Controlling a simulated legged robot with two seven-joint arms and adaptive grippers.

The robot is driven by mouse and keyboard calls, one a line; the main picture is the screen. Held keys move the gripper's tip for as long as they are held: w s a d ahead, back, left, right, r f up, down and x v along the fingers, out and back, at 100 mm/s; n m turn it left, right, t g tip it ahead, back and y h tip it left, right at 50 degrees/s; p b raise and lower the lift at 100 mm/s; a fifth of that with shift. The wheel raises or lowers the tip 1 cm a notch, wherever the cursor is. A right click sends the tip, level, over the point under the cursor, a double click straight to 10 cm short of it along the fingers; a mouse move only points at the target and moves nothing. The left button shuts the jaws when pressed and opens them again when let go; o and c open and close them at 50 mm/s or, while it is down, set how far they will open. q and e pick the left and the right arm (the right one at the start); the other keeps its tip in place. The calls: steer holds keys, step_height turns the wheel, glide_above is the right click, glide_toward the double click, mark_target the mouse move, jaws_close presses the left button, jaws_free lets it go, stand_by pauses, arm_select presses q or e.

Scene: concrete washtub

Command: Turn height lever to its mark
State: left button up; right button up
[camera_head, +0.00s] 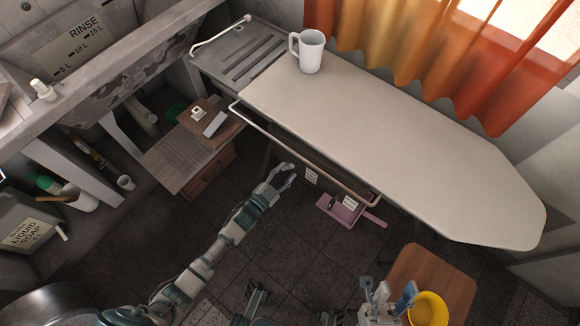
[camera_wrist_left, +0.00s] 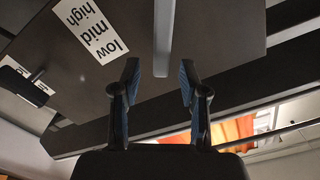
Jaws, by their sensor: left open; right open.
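The ironing board (camera_head: 400,140) stands across the right half of the head view. Two small white labels hang under its near edge, a left one (camera_head: 311,177) and a right one (camera_head: 350,202). My left gripper (camera_head: 285,176) is open under that edge, left of the labels. In the left wrist view, a plain grey bar (camera_wrist_left: 164,38), probably the lever, ends between the open fingertips (camera_wrist_left: 160,82), with a gap on each side. A label reading low, mid, high (camera_wrist_left: 90,32) lies left of the bar. My right gripper (camera_head: 388,297) is open at the lower right, far from the lever.
A white mug (camera_head: 309,52) stands on the board near its left end. A pale rail (camera_head: 300,150) runs along the near edge. A pink object (camera_head: 340,212) is below.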

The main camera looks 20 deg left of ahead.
arm_select(q)
steer(key=v, duration=0.8)
steer(key=shift+s+a, duration=0.25)
steer(key=shift+f, duration=0.1)
